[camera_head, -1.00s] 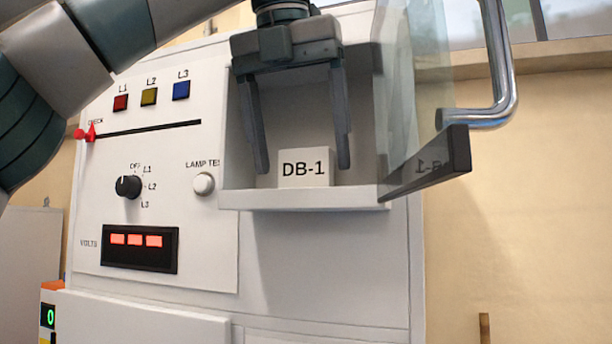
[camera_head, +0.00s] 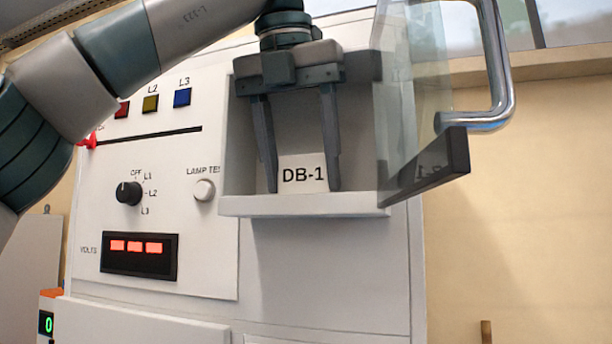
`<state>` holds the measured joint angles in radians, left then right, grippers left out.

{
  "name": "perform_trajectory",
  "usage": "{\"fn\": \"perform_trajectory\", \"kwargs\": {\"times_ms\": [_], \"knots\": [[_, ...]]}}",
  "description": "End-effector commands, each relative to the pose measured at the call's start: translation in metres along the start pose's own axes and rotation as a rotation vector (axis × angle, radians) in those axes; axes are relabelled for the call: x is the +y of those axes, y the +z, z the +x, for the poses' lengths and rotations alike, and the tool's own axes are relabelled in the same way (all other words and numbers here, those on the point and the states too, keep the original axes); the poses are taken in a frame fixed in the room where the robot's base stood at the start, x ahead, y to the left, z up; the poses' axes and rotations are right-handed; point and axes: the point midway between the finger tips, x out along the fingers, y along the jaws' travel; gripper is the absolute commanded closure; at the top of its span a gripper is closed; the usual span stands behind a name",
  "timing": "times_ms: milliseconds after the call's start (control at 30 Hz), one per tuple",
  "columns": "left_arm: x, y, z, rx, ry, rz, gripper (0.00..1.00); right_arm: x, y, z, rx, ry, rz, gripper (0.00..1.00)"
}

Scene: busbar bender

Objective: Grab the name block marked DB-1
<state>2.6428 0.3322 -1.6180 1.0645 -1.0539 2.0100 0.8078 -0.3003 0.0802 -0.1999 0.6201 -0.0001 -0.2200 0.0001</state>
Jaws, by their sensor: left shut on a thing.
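The white name block marked DB-1 (camera_head: 303,176) sits in an open-fronted white recess (camera_head: 240,205) on the upper right of the machine panel. My left gripper (camera_head: 304,188) reaches down into the recess from above. Its two dark fingers stand at the left and right sides of the block and are shut on it. The block looks upright and on or very near the recess floor. The fingers cover its side edges. My right gripper is not in view.
A clear door (camera_head: 412,90) with a chrome handle (camera_head: 497,85) stands swung open right of the recess, with a dark strip (camera_head: 430,165) along its bottom. The panel left of it holds a black knob (camera_head: 129,193), a lamp test button (camera_head: 203,190) and a lit red display (camera_head: 139,255).

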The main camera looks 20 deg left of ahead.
Motion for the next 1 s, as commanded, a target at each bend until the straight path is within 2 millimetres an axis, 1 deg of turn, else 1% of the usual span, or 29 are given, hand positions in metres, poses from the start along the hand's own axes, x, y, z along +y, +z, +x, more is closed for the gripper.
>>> {"fn": "perform_trajectory", "kwargs": {"times_ms": [367,467,667,1000], "knots": [[0.0,0.0,-0.001,0.0,0.0,-0.002,0.68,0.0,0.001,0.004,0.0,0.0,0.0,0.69],[0.0,-0.009,-0.005,-0.002,0.001,0.0,0.68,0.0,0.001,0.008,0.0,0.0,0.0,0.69],[0.001,-0.042,-0.018,-0.004,0.001,0.0,0.68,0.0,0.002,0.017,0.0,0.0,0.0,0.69],[0.001,-0.117,-0.05,-0.003,0.001,-0.001,0.68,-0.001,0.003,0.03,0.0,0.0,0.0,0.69]]}}
